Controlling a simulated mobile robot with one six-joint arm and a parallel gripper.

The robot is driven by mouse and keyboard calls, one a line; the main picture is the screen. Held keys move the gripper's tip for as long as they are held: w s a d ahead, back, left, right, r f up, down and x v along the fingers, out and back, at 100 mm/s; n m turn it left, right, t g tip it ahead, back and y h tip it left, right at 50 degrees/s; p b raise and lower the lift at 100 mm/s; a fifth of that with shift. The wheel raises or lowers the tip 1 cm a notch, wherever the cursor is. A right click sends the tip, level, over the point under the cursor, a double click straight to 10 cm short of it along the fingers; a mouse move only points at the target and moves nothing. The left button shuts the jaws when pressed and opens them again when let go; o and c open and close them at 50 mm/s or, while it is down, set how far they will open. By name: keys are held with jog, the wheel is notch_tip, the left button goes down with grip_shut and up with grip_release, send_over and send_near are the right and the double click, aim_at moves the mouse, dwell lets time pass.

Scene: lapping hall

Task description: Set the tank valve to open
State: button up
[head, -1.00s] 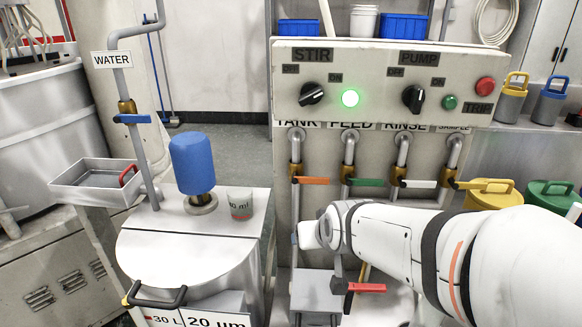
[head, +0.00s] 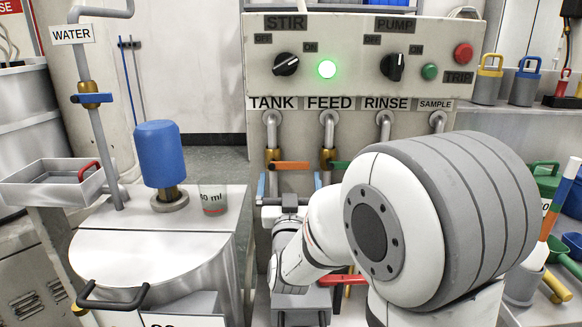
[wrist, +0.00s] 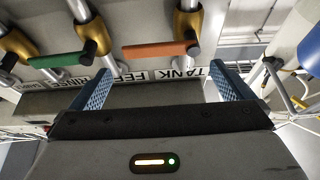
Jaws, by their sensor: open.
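The tank valve under the TANK label has an orange lever (head: 290,165) on a brass body (head: 271,160). The lever lies level, across the vertical pipe, its free end pointing right. My gripper (head: 289,184) is open and empty just below the lever, its blue-padded fingers pointing up on either side. In the wrist view the gripper (wrist: 160,78) shows its two fingers spread wide, and the orange lever (wrist: 155,49) lies beyond the gap between them, apart from the pads.
The feed valve's green lever (head: 340,165) is close on the right, partly hidden by my arm. The rinse and sample levers are hidden behind my arm. A red lever (head: 342,280) is below. A blue motor (head: 161,153) stands on the tank at left.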

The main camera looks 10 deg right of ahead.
aim_at(291, 163)
jog(key=x, duration=0.6)
jog(key=shift+w+d, duration=0.1)
jog(key=shift+w, duration=0.25)
jog(key=c, duration=1.2)
jog(key=shift+d, duration=0.1)
jog(key=shift+c, duration=0.2)
